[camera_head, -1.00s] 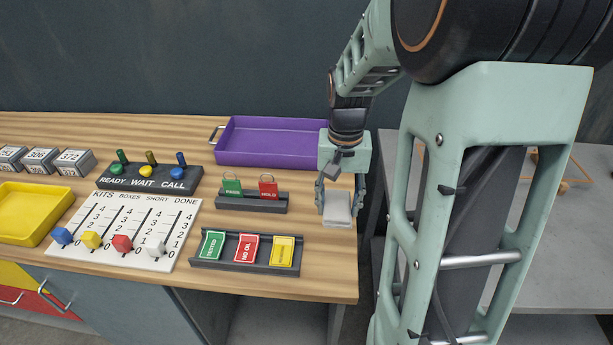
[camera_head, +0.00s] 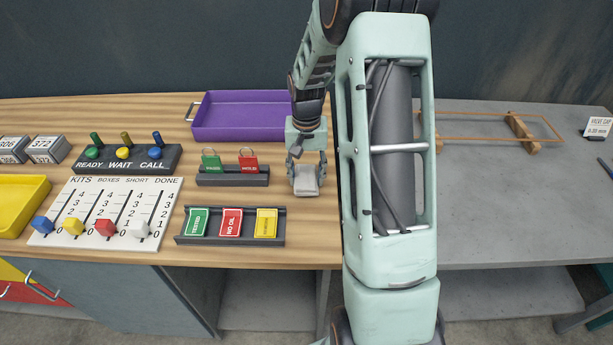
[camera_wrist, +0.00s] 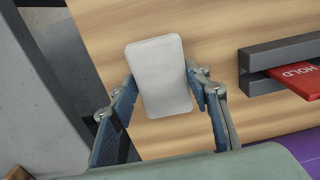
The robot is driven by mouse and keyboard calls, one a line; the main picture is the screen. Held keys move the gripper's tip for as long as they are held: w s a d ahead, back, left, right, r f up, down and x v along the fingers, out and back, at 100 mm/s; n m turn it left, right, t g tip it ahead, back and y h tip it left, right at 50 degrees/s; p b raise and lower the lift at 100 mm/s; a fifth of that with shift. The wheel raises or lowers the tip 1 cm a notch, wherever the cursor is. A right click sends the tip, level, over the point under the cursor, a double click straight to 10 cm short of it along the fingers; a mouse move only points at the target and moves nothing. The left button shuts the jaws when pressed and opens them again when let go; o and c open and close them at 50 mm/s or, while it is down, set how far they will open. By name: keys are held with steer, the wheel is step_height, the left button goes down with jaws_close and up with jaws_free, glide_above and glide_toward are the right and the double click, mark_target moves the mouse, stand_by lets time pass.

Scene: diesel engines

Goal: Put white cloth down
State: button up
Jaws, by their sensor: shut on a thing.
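The white cloth (camera_head: 307,181) is a small, pale, folded pad with rounded corners. In the head view it is at the right end of the wooden bench, right of the rack with the green and red tags. My gripper (camera_head: 307,167) points down with its fingers on either side of the cloth. In the wrist view my gripper (camera_wrist: 165,90) is shut on the cloth (camera_wrist: 160,75), one finger at each long side, with wood behind it. I cannot tell whether the cloth touches the bench top.
A tag rack (camera_head: 232,177) with green and red HOLD tags stands just left of the cloth. A tray of cards (camera_head: 230,240) lies in front. A purple tray (camera_head: 240,130) is behind. The bench's right edge is close; a grey table (camera_head: 480,200) stands beyond it.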

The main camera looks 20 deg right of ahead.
mark_target(307, 175)
steer(key=shift+f, duration=0.3)
steer(key=shift+f, duration=0.1)
steer(key=shift+f, duration=0.15)
steer(key=o, duration=1)
steer(key=shift+o, duration=0.2)
steer(key=shift+r, duration=0.2)
step_height(307, 175, up, 12)
steer(key=shift+d, duration=0.1)
